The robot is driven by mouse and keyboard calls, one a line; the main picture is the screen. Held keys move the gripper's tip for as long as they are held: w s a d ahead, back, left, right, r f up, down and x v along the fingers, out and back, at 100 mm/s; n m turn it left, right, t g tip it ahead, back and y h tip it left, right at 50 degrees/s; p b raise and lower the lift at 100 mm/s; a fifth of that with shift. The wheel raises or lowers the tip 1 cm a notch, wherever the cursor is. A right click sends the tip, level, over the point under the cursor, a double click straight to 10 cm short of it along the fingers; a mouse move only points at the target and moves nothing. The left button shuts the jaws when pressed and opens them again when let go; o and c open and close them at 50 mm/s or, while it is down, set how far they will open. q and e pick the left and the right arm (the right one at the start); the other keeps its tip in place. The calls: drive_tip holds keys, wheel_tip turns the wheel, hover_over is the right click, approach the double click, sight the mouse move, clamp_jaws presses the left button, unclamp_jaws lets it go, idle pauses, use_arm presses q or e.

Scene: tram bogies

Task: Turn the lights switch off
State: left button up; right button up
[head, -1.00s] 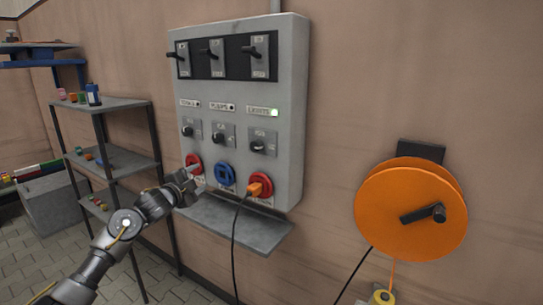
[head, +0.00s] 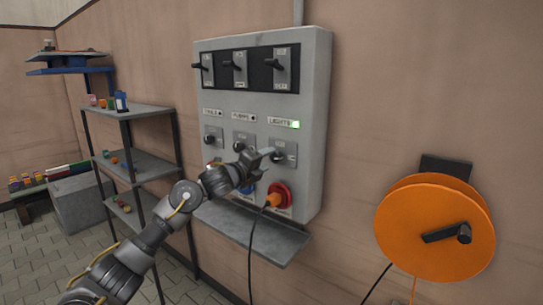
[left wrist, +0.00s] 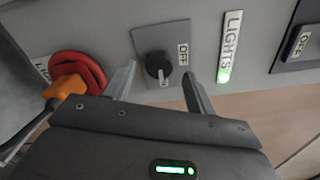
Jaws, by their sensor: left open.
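The lights rotary switch, a black knob on a grey plate, shows between the fingers in the left wrist view (left wrist: 158,66); in the head view (head: 279,155) it is partly hidden by my gripper. My right gripper is not in view.
The grey panel (head: 314,130) has several other switches and three upper black levers. An orange plug (head: 274,199) with a black cable sits in the red socket (head: 285,190) below the knob. A ledge (head: 265,242) juts out underneath. An orange reel (head: 400,235) hangs at right.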

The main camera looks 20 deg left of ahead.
sight(272, 157)
use_arm(q)
drive_tip(key=x, duration=0.3)
drive_tip(key=shift+w+d+r+p, duration=0.1)
drive_tip(key=shift+w+p, duration=0.1)
drive_tip(key=shift+p, duration=0.1)
drive_tip(key=shift+w+d, duration=0.1)
drive_tip(key=shift+w, duration=0.25)
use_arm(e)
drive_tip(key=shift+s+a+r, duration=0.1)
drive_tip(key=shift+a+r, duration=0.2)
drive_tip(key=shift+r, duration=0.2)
use_arm(q)
drive_tip(key=c, duration=1)
drive_tip(key=shift+o, duration=0.2)
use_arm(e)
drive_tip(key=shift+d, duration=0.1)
